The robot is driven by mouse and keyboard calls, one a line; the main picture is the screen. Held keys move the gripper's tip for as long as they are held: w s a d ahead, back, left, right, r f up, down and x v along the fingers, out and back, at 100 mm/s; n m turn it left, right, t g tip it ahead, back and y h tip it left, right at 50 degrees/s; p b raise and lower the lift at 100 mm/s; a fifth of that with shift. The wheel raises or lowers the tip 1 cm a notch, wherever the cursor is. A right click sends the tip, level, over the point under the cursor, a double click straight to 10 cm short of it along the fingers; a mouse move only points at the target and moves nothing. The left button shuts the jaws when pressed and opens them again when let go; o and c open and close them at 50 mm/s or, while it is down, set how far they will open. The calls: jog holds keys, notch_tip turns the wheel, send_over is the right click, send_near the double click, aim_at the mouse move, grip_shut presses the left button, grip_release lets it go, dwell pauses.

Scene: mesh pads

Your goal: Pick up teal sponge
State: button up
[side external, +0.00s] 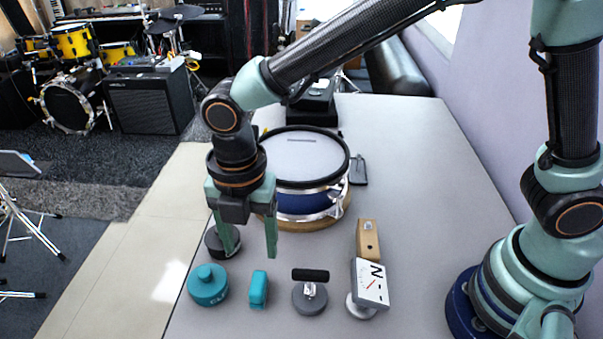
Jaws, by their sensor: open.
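A small upright teal block (258,289), which looks like the teal sponge, stands near the front left of the table. A round teal object (208,287) with a knob on top and lettering on its side sits just left of it. I cannot be sure from its looks which one is a sponge. My gripper (250,249) points down with its two teal fingers apart and nothing between them. In the picture it is just above and behind the small teal block. Its exact height over the table is hard to tell.
A dark round object (213,243) is partly behind the left finger. A blue snare drum (310,201) stands behind my gripper. The right tabletop is clear.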

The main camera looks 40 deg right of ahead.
aim_at(257, 284)
jog(key=shift+n, duration=0.3)
jog(key=f, duration=0.7)
jog(key=shift+s+a+f, duration=0.15)
jog(key=shift+a, duration=0.1)
jog(key=shift+d+f, duration=0.2)
jog(key=shift+f, duration=2.5)
grip_shut()
